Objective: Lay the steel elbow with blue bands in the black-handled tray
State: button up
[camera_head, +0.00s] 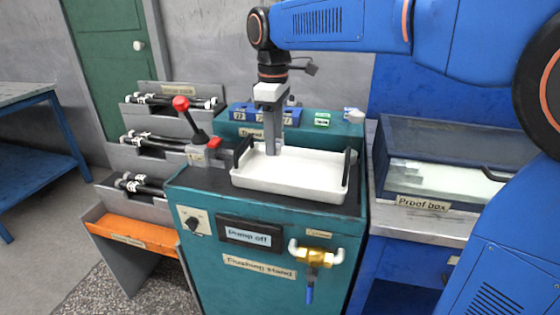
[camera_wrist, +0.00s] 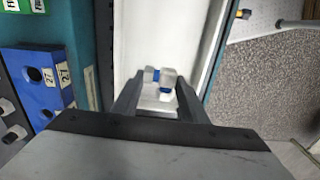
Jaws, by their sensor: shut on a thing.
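The white tray (camera_head: 290,188) with black handles stands on top of the teal flushing stand. Its pale floor also fills the middle of the wrist view (camera_wrist: 150,30). My gripper (camera_head: 272,150) points down inside the tray's outline, near its left handle. In the wrist view my gripper (camera_wrist: 158,95) is shut on the steel elbow with blue bands (camera_wrist: 166,77). The elbow shows between the fingertips against the tray floor. In the head view the elbow cannot be made out. I cannot tell whether it touches the tray.
A red-knobbed lever (camera_head: 181,104) stands left of the tray. Behind the tray is a blue numbered block (camera_head: 262,114). The glass-topped proof box (camera_head: 430,165) is at right. Racks with black hoses (camera_head: 145,140) are at left. The tray's right part looks clear.

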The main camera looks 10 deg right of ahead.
jog(key=shift+f, duration=3.05)
jog(key=o, duration=1.1)
jog(key=shift+f, duration=0.1)
jog(key=shift+o, duration=0.2)
notch_tip(320, 180, up, 12)
jog(key=shift+r, duration=0.1)
